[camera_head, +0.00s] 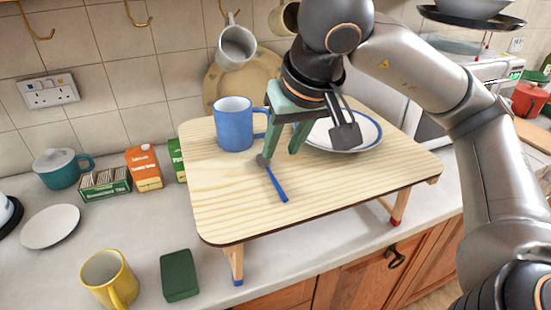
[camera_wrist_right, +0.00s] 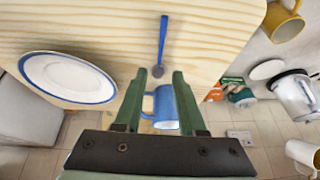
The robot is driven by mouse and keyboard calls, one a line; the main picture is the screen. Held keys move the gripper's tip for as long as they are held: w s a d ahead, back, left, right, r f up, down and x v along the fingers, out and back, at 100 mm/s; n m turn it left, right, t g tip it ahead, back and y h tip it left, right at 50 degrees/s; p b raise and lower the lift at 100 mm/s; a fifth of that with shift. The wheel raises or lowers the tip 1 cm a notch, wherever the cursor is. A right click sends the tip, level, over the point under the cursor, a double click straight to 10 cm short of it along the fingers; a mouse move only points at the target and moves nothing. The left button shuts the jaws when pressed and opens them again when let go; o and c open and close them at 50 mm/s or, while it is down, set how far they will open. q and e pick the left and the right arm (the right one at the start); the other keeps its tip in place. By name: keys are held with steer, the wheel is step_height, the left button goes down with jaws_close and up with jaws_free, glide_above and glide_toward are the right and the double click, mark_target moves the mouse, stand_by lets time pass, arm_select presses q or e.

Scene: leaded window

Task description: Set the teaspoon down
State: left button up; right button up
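The teaspoon (camera_head: 277,184), with a blue handle and a grey bowl, lies on the small wooden tray table, its bowl towards the back. It also shows in the right wrist view (camera_wrist_right: 163,42). My right gripper (camera_head: 280,155) is over the bowl end, pointing down at the tabletop. Its green fingers are apart. In the right wrist view the grey bowl shows in the gap between the fingertips (camera_wrist_right: 159,74), with a space on each side. My left gripper is not in view.
The wooden tray table (camera_head: 225,205) stands on the counter. On it, a blue mug (camera_head: 234,125) stands left of my gripper and a blue-rimmed white plate (camera_head: 365,130) lies to the right. A yellow mug (camera_head: 105,280) and a green sponge (camera_head: 179,275) are at front left. The table's front is clear.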

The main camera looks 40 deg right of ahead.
steer(key=shift+v, duration=2.2)
steer(key=shift+w, duration=0.1)
